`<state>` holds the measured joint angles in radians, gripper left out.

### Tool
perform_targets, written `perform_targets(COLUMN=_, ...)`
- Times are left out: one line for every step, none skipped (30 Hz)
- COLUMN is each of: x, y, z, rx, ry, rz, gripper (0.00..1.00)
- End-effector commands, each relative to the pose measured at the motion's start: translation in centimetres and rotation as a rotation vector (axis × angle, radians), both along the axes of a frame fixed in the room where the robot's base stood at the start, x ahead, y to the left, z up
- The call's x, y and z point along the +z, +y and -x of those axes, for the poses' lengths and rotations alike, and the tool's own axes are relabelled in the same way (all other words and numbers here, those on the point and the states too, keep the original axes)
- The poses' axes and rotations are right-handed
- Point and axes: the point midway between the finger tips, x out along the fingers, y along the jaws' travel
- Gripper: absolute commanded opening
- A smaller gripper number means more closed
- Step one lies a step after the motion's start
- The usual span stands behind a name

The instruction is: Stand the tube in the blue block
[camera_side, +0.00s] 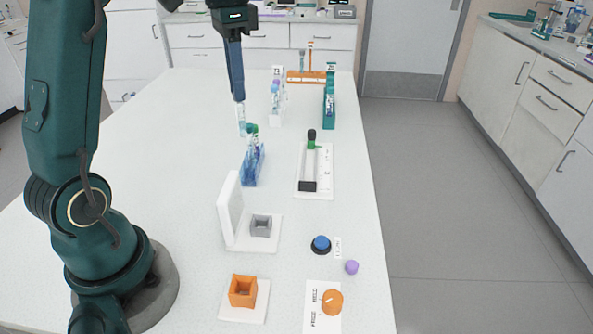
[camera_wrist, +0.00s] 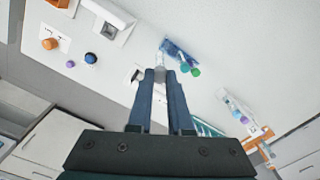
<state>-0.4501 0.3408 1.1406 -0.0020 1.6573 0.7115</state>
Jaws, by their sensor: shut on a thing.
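My gripper (camera_side: 239,99) is above the table, pointing down and shut on a clear, pale tube (camera_side: 241,119). The tube hangs nearly upright; its upper end is hidden between the fingers. The blue block (camera_side: 251,170) stands on the table, just below and slightly right of the tube's lower end in the side view. I cannot tell whether the tube touches the block.
A white rack (camera_side: 277,116) with tubes and a teal rack (camera_side: 329,110) stand farther back, with an orange rack (camera_side: 305,76) behind them. A black-and-white fixture (camera_side: 326,180) is right of the block. A white upright plate (camera_side: 231,208) stands in front.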

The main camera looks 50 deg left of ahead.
Motion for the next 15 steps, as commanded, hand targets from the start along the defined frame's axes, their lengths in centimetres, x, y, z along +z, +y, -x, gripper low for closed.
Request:
perform_targets(x=0.0, y=0.3, z=-0.2, rx=0.001, ry=0.0, rz=0.0, gripper=0.0)
perform_targets(x=0.0, y=0.5, z=-0.4, rx=0.001, ry=0.0, rz=0.0, gripper=0.0)
perform_targets(x=0.0, y=0.7, z=-0.5, rx=0.0, ry=0.001, rz=0.001, gripper=0.0)
perform_targets(x=0.0, y=0.9, z=-0.6, rx=0.0, ry=0.001, rz=0.0, gripper=0.0)
perform_targets(x=0.0, y=1.0, z=-0.8, rx=0.0, ry=0.0, rz=0.0, gripper=0.0)
perform_targets(x=0.0, y=1.3, z=-0.9, rx=0.0, ry=0.0, rz=0.0, gripper=0.0)
perform_targets(x=0.0, y=1.5, z=-1.0, rx=0.001, ry=0.001, rz=0.001, gripper=0.0)
perform_targets(x=0.0, y=1.6, z=-1.1, rx=0.001, ry=0.001, rz=0.0, gripper=0.0)
perform_targets(x=-0.1, y=1.9, z=-1.3, rx=0.002, ry=0.001, rz=0.001, gripper=0.0)
perform_targets(x=-0.3, y=1.8, z=-1.2, rx=0.0, ry=0.002, rz=0.001, gripper=0.0)
perform_targets(x=-0.5, y=1.7, z=-1.2, rx=0.0, ry=0.004, rz=0.002, gripper=0.0)
perform_targets(x=-0.8, y=1.7, z=-1.2, rx=0.0, ry=0.004, rz=0.002, gripper=0.0)
perform_targets(x=-1.0, y=1.7, z=-1.2, rx=0.0, ry=0.003, rz=0.001, gripper=0.0)
perform_targets(x=-1.2, y=1.7, z=-1.2, rx=0.0, ry=0.003, rz=0.001, gripper=0.0)
perform_targets(x=-1.5, y=1.7, z=-1.2, rx=-0.001, ry=0.002, rz=0.001, gripper=0.0)
